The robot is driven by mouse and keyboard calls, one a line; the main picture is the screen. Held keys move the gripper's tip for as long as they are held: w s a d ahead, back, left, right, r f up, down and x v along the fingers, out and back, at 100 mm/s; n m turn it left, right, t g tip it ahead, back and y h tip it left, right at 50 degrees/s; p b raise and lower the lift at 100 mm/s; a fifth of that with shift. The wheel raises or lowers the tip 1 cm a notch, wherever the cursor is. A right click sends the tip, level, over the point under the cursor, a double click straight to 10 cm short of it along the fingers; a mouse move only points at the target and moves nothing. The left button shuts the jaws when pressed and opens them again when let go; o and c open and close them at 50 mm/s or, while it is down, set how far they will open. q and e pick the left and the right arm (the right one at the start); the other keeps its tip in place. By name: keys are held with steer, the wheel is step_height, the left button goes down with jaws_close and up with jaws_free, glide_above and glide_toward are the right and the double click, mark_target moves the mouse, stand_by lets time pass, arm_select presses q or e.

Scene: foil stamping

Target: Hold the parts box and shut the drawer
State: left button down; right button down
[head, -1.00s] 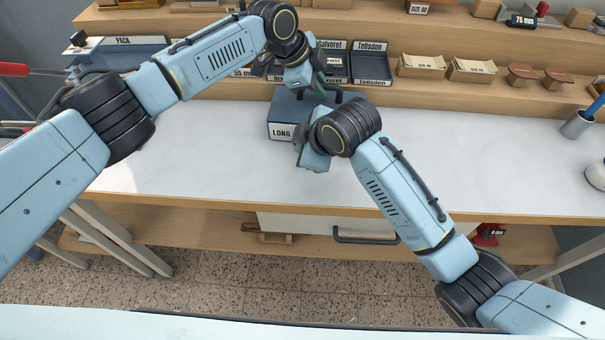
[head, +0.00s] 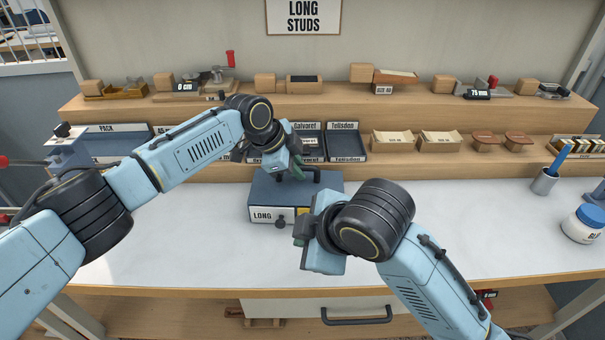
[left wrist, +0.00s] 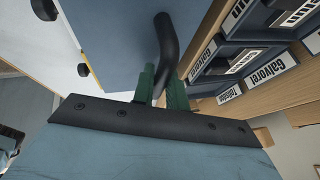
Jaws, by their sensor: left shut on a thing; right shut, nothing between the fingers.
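The parts box (head: 262,190) is a blue-grey case on the white bench top, with a dark handle on top (left wrist: 166,45). Its white front, marked LONG, is the drawer (head: 262,215), with a dark round knob (head: 281,222) and a yellow patch. My left gripper (head: 296,172) is above the box; in the left wrist view its green fingers (left wrist: 160,88) close on the handle. My right gripper (head: 300,236) is shut and empty, just in front of the drawer front, and covers its right part. I cannot tell whether a gap remains behind the drawer front.
Labelled trays (head: 346,145) and wooden shelves stand behind the box. A pen cup (head: 544,182) and a white jar (head: 583,224) are at the right. A larger drawer with a dark handle (head: 356,316) is under the bench.

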arm_select(q)
steer(key=c, duration=1.3)
jaws_free()
